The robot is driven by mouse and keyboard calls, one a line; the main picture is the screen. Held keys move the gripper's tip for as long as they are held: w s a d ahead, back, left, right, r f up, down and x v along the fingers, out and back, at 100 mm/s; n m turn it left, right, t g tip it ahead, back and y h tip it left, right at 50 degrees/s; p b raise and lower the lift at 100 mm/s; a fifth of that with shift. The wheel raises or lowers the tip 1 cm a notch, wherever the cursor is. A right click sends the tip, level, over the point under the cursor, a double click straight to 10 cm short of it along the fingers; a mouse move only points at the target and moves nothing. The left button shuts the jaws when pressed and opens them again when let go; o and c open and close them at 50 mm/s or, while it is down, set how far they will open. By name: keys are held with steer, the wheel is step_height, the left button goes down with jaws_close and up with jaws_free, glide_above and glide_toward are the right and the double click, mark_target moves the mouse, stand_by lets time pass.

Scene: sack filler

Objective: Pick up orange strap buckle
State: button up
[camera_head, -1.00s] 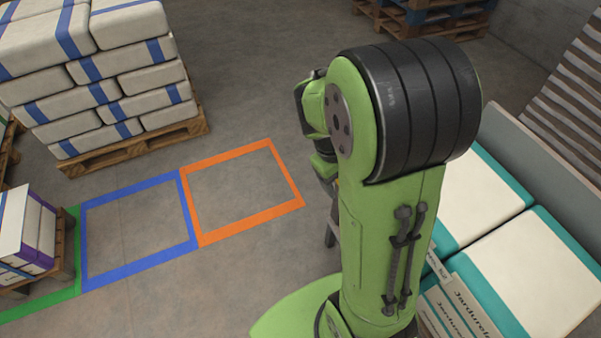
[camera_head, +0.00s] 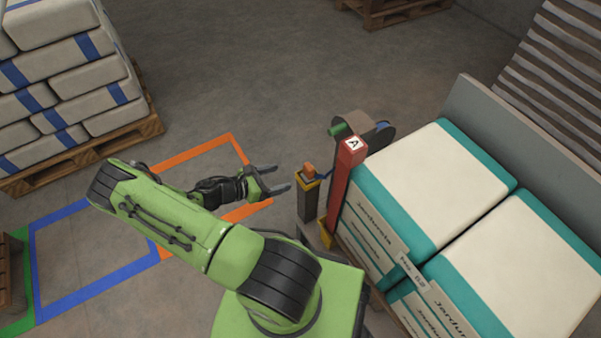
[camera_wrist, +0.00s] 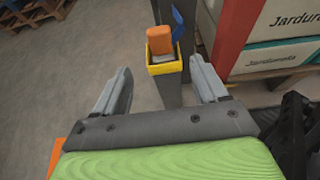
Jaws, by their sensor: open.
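The orange strap buckle (camera_head: 309,169) sits at the top of a grey post-like holder with a yellow rim (camera_head: 307,184). In the wrist view the orange buckle (camera_wrist: 159,40) stands up out of the yellow-rimmed holder (camera_wrist: 166,68), its lower part hidden inside. A blue strap piece (camera_wrist: 178,22) is right beside it. My gripper (camera_head: 281,178) is open and empty, just left of the holder in the head view. In the wrist view its two fingers (camera_wrist: 163,90) are spread wide, with the holder ahead between them. The buckle is apart from both fingers.
A red post (camera_head: 343,190) marked A stands close right of the holder. Stacked teal-and-white sacks (camera_head: 435,185) fill the right side. A pallet of blue-banded sacks (camera_head: 65,85) stands at left. Orange (camera_head: 190,153) and blue floor outlines lie empty.

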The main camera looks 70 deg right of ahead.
mark_target(306, 170)
steer(key=b+x, duration=0.3)
steer(key=x, duration=0.9)
steer(key=shift+s+d, duration=0.2)
steer(key=shift+d, duration=0.1)
steer(key=shift+c, duration=0.3)
steer(key=c, duration=1.1)
steer(key=shift+o, duration=0.2)
steer(key=shift+r, duration=0.2)
